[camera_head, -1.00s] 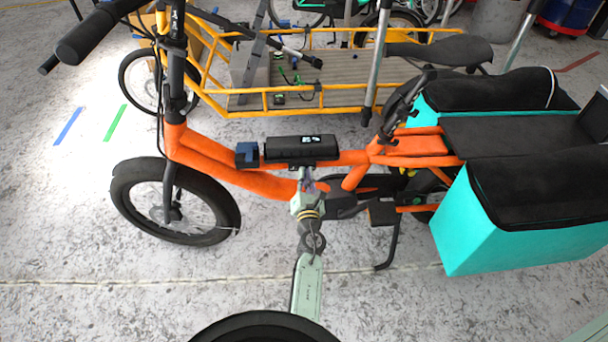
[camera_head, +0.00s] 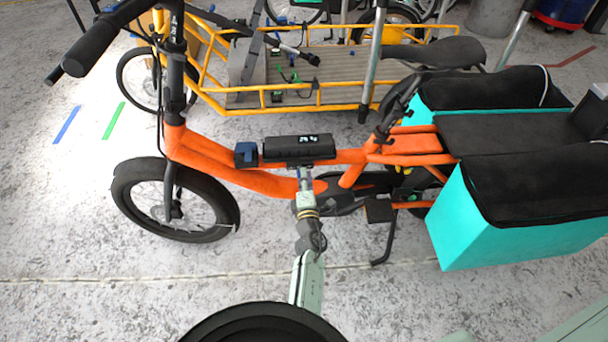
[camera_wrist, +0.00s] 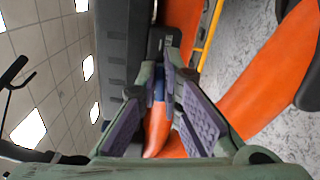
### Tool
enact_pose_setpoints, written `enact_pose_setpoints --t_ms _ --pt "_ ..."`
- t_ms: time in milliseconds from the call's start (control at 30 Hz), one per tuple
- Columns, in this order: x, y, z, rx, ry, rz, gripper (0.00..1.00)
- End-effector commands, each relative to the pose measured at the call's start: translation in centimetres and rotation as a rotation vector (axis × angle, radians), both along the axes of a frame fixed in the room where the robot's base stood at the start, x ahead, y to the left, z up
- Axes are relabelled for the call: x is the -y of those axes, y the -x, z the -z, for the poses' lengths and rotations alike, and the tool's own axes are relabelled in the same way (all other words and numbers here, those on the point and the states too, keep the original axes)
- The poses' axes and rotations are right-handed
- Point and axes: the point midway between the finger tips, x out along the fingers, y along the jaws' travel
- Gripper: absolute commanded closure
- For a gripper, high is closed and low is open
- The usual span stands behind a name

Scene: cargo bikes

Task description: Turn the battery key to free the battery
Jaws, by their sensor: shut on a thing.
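The battery (camera_head: 299,148) is a black box with small white marks, lying along the orange frame of the nearer cargo bike (camera_head: 230,178). It also shows as the dark body at the left in the wrist view (camera_wrist: 117,50). My gripper (camera_head: 304,174) is just below the battery's underside, reaching up from the near side. In the wrist view, its green fingers with purple pads (camera_wrist: 163,76) close on a small blue piece, the battery key (camera_wrist: 158,88). The key is mostly hidden by the fingers, and its turn angle cannot be read.
A blue block (camera_head: 246,154) sits at the battery's left end. Turquoise panniers (camera_head: 462,225) stand to the right. A yellow cargo bike (camera_head: 320,108) stands close behind. The floor in front of the orange bike is mostly clear.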

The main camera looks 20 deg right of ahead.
Motion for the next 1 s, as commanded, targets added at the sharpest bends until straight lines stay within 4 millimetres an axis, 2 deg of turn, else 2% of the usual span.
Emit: enact_pose_setpoints --t_ms 333,867,900,1000 --pt "0.06 -0.15 -0.15 0.042 -0.130 0.000 1.00" --pt "0.07 -0.16 -0.11 0.048 -0.153 0.000 1.00" --pt "0.06 -0.16 -0.12 0.049 -0.152 0.000 0.92" --pt "0.05 -0.14 -0.09 0.048 -0.152 -0.001 0.85"
